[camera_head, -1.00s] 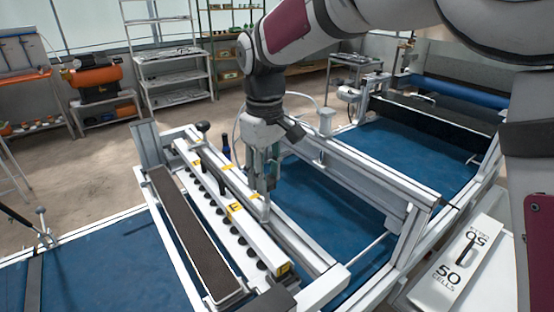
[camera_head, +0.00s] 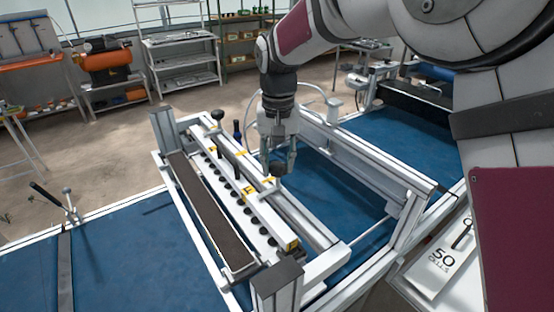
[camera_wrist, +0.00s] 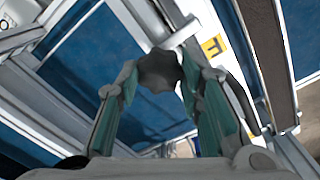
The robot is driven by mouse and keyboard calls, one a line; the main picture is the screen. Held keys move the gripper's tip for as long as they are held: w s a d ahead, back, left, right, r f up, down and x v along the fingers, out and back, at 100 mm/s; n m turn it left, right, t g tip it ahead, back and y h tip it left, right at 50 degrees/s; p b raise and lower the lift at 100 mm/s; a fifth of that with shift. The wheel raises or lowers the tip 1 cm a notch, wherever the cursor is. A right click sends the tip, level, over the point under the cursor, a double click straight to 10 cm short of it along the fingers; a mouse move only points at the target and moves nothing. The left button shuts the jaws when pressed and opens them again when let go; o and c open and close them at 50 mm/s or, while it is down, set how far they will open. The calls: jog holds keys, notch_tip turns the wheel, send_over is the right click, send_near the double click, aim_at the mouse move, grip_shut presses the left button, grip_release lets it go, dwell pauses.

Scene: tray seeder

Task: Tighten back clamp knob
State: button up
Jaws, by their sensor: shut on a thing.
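A dark lobed knob (camera_wrist: 160,70) sits between my fingertips in the wrist view, at the end of a short pale stem. My gripper (camera_wrist: 158,78) is shut on it, with a finger on each side. Another dark round knob (camera_head: 217,115) stands upright at the far end of the frame. I cannot tell from the labels which knob is the back one.
A dark blue upright part (camera_head: 237,130) stands close to my gripper's left. Aluminium frame rails (camera_head: 365,160) run to the right. A blue belt (camera_head: 130,250) lies in front. A white "50 cells" plate (camera_head: 440,260) lies at right. Shelves stand behind.

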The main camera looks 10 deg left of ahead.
jog(key=shift+m, duration=0.4)
jog(key=o, duration=1.2)
jog(key=shift+c, duration=0.2)
jog(key=shift+r, duration=0.1)
notch_tip(320, 180, up, 12)
jog(key=shift+d, duration=0.1)
